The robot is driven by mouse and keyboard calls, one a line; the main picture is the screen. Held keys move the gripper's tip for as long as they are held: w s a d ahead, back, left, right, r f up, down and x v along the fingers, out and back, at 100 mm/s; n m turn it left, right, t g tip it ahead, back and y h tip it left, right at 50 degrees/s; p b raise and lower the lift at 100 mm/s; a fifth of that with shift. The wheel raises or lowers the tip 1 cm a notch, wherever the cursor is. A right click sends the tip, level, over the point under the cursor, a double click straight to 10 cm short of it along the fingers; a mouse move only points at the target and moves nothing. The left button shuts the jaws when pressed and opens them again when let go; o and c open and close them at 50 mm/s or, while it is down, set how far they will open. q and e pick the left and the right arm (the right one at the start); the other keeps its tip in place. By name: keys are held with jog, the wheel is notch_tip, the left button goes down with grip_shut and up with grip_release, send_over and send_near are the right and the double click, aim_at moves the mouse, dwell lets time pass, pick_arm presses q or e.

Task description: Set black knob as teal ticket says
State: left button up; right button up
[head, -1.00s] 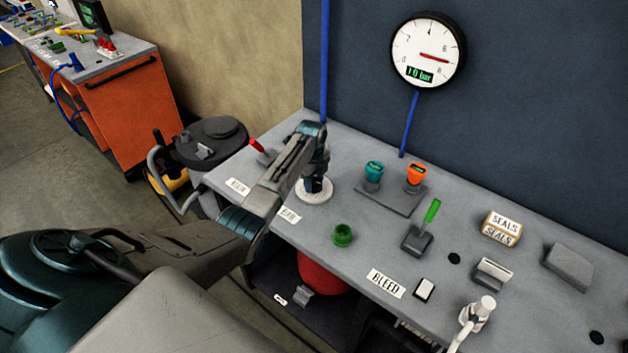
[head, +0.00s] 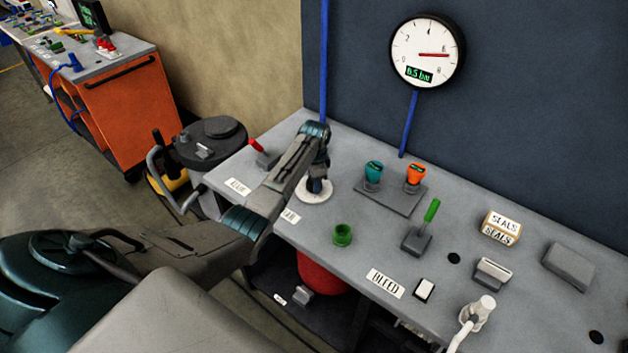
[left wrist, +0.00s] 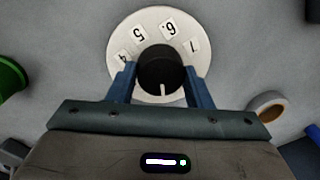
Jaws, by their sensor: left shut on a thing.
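The black knob (left wrist: 158,66) sits in the middle of a round white dial (left wrist: 126,36) marked 4, 5, 6 and 7 in the left wrist view. A pale line on the knob points toward the bottom of that view. My left gripper (left wrist: 160,80) is shut on the knob, one finger on each side. In the head view, my left gripper (head: 318,176) comes down over the white dial (head: 313,196) and mostly hides the knob. A teal-topped piece (head: 374,169) stands on a grey base; its small marking is unreadable. My right gripper is not in view.
A round gauge (head: 427,52) hangs on the wall; its display looks like 6.5 bar. An orange-topped piece (head: 414,173), a green ring (head: 342,235), a green-handled lever (head: 431,211) and a SEALS box (head: 501,227) stand on the grey bench (head: 370,222).

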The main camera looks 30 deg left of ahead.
pick_arm(q)
jog(key=n, duration=0.5)
jog(key=shift+r+n, duration=0.1)
jog(key=shift+n, duration=0.2)
jog(key=n, duration=0.6)
jog(key=shift+w+g, duration=0.15)
jog(key=shift+g, duration=0.25)
jog(key=n, duration=0.5)
jog(key=shift+n, duration=0.4)
jog(key=n, duration=0.5)
jog(key=shift+a, duration=0.1)
jog(key=shift+n, duration=0.4)
jog(key=o, duration=1)
